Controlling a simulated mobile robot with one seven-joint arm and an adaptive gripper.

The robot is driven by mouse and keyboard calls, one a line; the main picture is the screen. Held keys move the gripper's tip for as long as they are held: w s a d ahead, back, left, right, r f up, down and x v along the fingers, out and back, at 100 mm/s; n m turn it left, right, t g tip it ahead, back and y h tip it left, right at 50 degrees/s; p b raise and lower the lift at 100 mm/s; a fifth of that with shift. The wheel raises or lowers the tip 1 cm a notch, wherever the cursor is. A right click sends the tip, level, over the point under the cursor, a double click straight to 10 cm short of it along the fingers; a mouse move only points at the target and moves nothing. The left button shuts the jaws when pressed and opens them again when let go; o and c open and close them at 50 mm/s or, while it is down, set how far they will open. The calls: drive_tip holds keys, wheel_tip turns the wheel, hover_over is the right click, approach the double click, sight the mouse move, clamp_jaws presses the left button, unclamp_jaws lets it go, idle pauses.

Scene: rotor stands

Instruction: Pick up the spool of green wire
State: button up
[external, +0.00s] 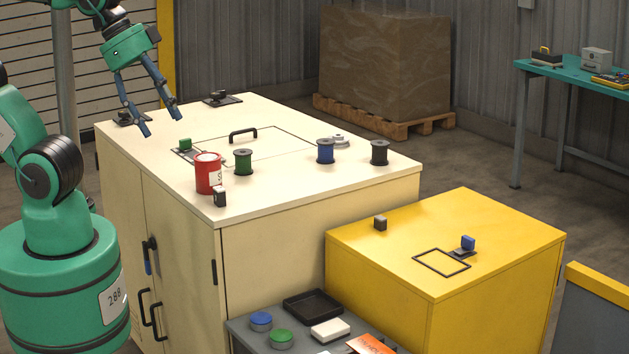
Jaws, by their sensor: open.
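The spool of green wire (243,162) stands upright on the cream cabinet top (340,185), just right of and slightly behind a red can (207,174). My gripper (162,127) is open and empty, with its two blue fingers pointing down. It is in the air to the left of the green spool and apart from it. A spool of blue wire (325,151) and a spool of black wire (379,152) stand farther right on the same top.
A small black block (220,197) is in front of the red can. A lower yellow cabinet (360,248) stands at the right.

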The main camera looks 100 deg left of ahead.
drive_tip(key=shift+a, duration=0.1)
drive_tip(key=w+a+r+n+g+y+p, duration=0.15)
drive_tip(key=w+a+n+p, duration=0.25)
drive_tip(key=w+a+n, duration=0.6)
drive_tip(key=n+g+h+p, duration=0.2)
drive_tip(key=n+g+p, duration=0.2)
drive_tip(key=n+p, duration=0.8)
hover_over(242, 151)
drive_tip(key=b, duration=0.3)
wheel_tip(242, 151, down, 17)
drive_tip(key=n, duration=0.3)
drive_tip(key=shift+d+f+y, duration=0.1)
drive_tip(key=shift+f+y, duration=0.05)
drive_tip(key=shift+y, duration=0.1)
drive_tip(key=shift+f, duration=0.1)
drive_tip(key=shift+w+f, duration=0.1)
drive_tip(key=shift+f, duration=4.05)
